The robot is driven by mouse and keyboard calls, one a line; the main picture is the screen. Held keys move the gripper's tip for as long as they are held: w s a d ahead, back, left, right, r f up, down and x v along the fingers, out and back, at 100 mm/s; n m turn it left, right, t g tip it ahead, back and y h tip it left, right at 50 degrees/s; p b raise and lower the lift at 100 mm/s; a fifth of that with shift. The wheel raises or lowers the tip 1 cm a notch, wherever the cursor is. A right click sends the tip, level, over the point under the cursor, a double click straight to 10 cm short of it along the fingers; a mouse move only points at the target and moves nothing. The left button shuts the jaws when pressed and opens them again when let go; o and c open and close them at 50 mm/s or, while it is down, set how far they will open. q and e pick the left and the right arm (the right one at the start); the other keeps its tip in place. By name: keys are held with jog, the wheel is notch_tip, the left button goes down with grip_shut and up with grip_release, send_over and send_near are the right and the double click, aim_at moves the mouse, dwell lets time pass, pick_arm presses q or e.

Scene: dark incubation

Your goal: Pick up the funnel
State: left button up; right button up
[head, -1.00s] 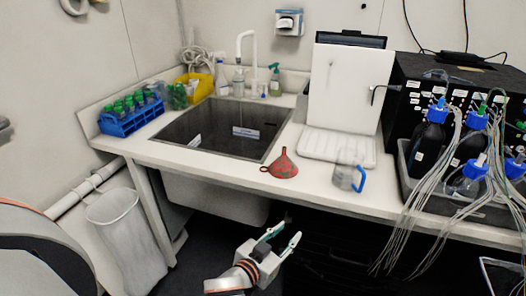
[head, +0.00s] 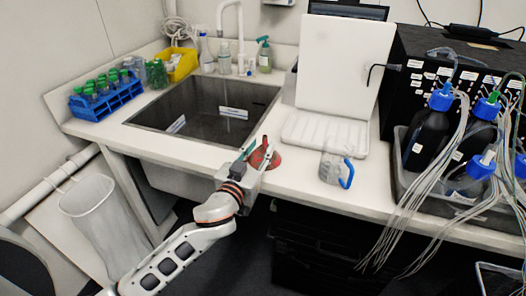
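The red funnel (head: 274,162) stands wide end down on the white counter, near its front edge and just right of the sink. My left gripper (head: 258,147) is right at the funnel, its fingers apart and pointing away from me. The funnel shows between and just beyond the fingers, which partly hide it. I cannot tell whether either finger touches it. My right gripper is not in view.
A clear jug with a blue handle (head: 346,172) stands right of the funnel. The sink (head: 210,108) opens to the left. Behind are a white board (head: 345,65) and tray (head: 322,134). Bottles with trailing tubes (head: 428,135) crowd the right side.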

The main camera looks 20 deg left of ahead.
aim_at(264, 140)
pick_arm(q)
jog(key=shift+w+r, duration=0.1)
jog(key=shift+w, duration=2.2)
grip_shut()
